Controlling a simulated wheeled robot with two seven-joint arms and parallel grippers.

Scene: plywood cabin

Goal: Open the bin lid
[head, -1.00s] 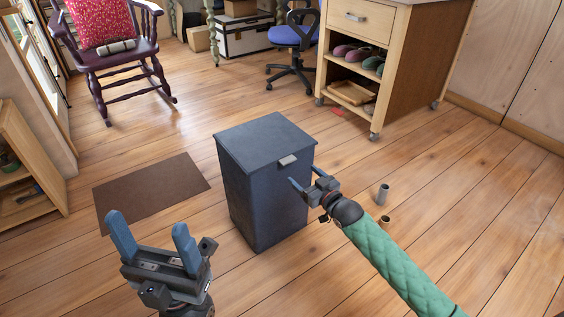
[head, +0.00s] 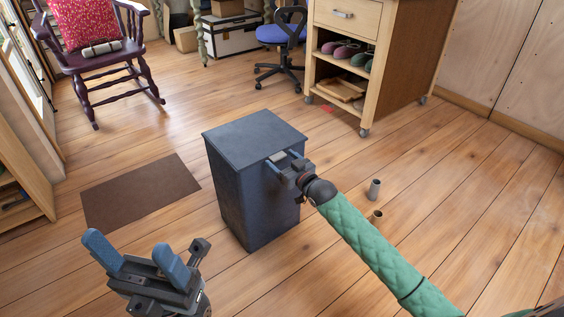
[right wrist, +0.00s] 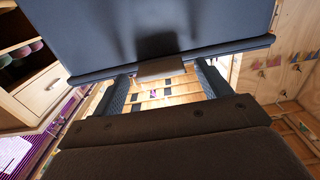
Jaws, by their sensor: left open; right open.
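A dark blue-grey bin (head: 240,196) stands upright on the floor, its flat lid (head: 254,136) shut. A small light tab handle (head: 278,157) sticks out at the lid's front edge. My right gripper (head: 286,163) is open at the tab, with its fingers on either side of it. In the right wrist view the tab (right wrist: 161,68) sits between the two spread fingers of my right gripper (right wrist: 163,80), with a gap on each side. My left gripper (head: 136,250) is open and empty, low at the left, away from the bin.
A brown mat (head: 140,190) lies to the left. A wheeled wooden cabinet (head: 400,60), a blue chair (head: 280,36) and a rocking chair (head: 100,60) stand further back.

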